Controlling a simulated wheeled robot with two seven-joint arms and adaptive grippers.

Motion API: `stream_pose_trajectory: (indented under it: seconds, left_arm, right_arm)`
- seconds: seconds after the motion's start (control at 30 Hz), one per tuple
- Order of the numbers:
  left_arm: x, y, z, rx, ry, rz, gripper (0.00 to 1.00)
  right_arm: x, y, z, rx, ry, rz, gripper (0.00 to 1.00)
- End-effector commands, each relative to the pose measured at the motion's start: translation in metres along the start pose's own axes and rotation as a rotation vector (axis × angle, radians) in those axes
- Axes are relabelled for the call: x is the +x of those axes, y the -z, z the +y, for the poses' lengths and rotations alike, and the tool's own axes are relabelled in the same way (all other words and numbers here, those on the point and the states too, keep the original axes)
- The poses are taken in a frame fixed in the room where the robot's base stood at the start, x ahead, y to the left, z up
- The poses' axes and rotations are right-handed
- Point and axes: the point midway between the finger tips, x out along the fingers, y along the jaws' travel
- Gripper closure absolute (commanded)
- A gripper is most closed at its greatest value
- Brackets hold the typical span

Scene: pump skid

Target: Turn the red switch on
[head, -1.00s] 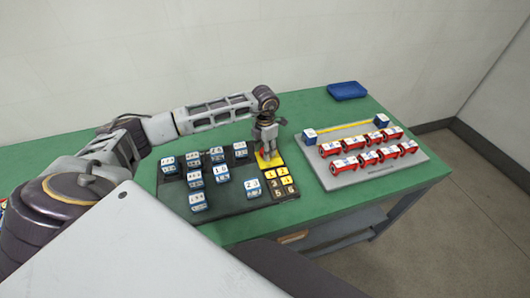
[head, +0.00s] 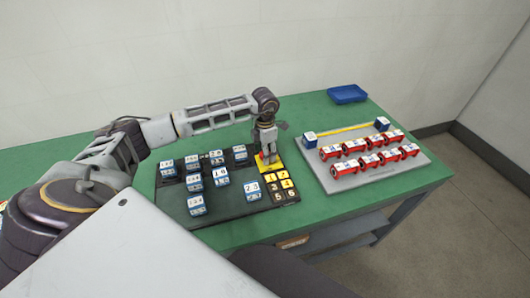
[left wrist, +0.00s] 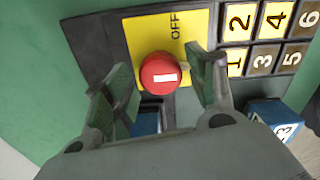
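The red switch (left wrist: 161,74) is a round red knob with a white bar on its top. It sits on a yellow plate (left wrist: 147,30) marked OFF, at the far right part of a black board. My left gripper (left wrist: 166,72) is over the plate, with one finger on each side of the knob. The fingers stand apart with a small gap on the left; whether the right finger touches the knob I cannot tell. In the head view the gripper (head: 266,157) points down and mostly hides the knob. My right gripper is not in view.
Numbered tiles (head: 282,188) lie beside the yellow plate. Several blue and white blocks (head: 221,177) stand on the black board (head: 228,207). A grey panel (head: 385,174) with red cylinders stands to the right on the green table (head: 300,216). A blue tray (head: 347,94) is at the back.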

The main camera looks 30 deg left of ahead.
Motion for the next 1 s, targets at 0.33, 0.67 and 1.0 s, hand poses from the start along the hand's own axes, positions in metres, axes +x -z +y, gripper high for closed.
stream_pose_trajectory:
  seconds: [0.33,0.67,1.0]
  left_arm:
    - [0.000,0.000,0.000,-0.001,0.001,0.001,0.38]
    - [-0.020,0.000,0.000,-0.001,0.001,-0.001,0.38]
    - [-0.069,-0.001,0.001,-0.001,-0.001,-0.002,0.38]
  right_arm:
    - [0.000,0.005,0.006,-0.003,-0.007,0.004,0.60]
    - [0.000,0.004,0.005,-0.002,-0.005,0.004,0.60]
    - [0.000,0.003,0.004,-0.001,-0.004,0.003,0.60]
